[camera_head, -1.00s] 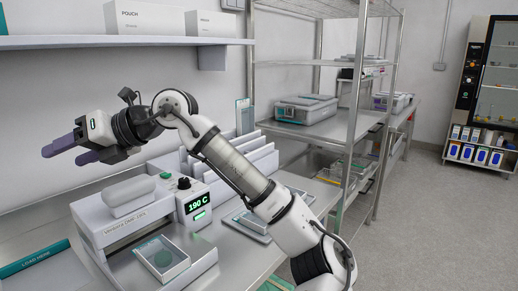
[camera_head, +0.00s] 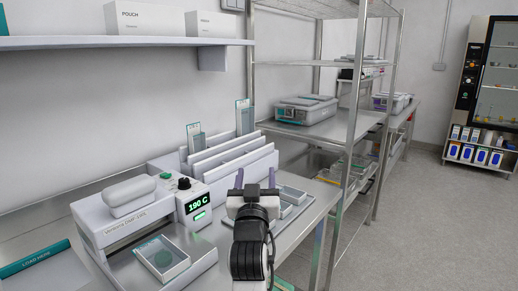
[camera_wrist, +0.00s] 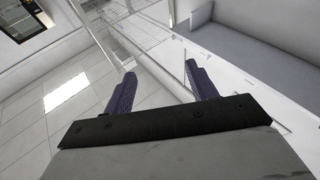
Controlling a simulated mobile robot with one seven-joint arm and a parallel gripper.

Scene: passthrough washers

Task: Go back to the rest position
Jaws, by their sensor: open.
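My gripper (camera_head: 256,180) is in the lower middle of the head view, in front of the bench's right part. Its two purple fingers are apart and point away from the camera. In the wrist view the fingers (camera_wrist: 160,90) are spread with nothing between them. My arm is folded in close below the gripper. It hides part of the bench and of the trays behind it.
A sealing machine (camera_head: 110,222) reading 190 C stands on the bench at left. A tray with a pouch (camera_head: 162,258) sits before it. A rack with upright pouches (camera_head: 230,155) stands behind. A wire shelf (camera_head: 356,90) is at right. Open floor (camera_head: 430,220) lies right.

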